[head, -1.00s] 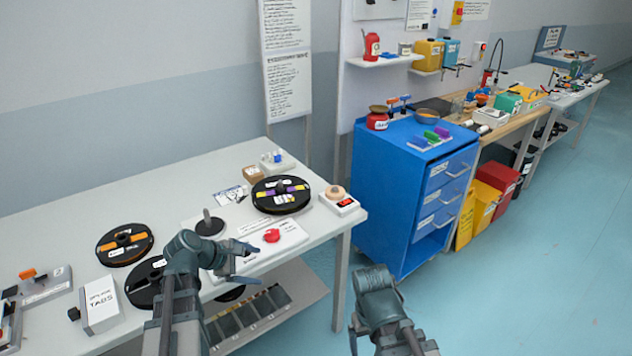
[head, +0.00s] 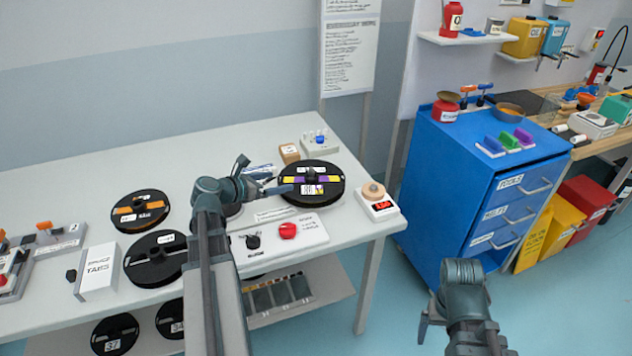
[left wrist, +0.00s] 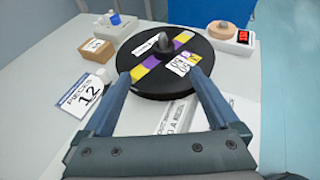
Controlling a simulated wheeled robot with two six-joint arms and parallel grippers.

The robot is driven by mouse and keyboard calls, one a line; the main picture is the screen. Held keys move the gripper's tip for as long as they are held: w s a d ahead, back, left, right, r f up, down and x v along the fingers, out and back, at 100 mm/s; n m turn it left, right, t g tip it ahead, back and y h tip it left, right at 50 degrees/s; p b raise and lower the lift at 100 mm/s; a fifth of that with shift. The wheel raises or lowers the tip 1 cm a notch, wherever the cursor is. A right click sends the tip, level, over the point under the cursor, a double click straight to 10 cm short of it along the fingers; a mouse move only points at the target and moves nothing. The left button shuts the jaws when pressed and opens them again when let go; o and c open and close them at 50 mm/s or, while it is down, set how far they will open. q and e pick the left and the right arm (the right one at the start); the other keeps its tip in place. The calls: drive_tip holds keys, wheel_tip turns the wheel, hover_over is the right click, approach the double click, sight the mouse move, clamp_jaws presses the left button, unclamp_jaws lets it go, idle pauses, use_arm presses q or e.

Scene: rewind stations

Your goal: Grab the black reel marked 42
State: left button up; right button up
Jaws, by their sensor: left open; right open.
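A black reel (head: 312,198) with a yellow and purple band lies flat at the back right of the white table. It also fills the upper middle of the left wrist view (left wrist: 150,86), with a grey hub post and white labels; I cannot read its number for sure. My left gripper (head: 267,175) is open and empty at this reel's near side. In the left wrist view its two fingers (left wrist: 162,80) point at the reel and overlap its near edge; contact cannot be told. My right gripper (head: 432,318) is open and empty, low in front of the blue cabinet.
An orange-banded black reel (head: 138,211) and another black reel (head: 154,262) lie further left. A round device with a red display (head: 377,203) stands close right of the banded reel. A panel with a red knob (head: 288,231) lies in front. More reels (head: 115,335) are below.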

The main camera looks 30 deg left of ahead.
use_arm(q)
drive_tip(key=b, duration=0.2)
approach(309, 176)
drive_tip(key=shift+w+a+f, duration=0.1)
drive_tip(key=shift+w+f, duration=0.15)
drive_tip(key=shift+w, duration=0.25)
drive_tip(key=shift+w+f, duration=0.3)
drive_tip(key=shift+w, duration=0.2)
drive_tip(key=shift+w+d+f+b, duration=0.1)
drive_tip(key=shift+w+d+b, duration=0.2)
drive_tip(key=shift+w, duration=0.3)
drive_tip(key=shift+w, duration=0.1)
drive_tip(key=x, duration=0.1)
drive_tip(key=b+x, duration=0.1)
drive_tip(key=x, duration=0.3)
drive_tip(key=shift+d+b, duration=0.3)
drive_tip(key=shift+b, duration=0.1)
clamp_jaws()
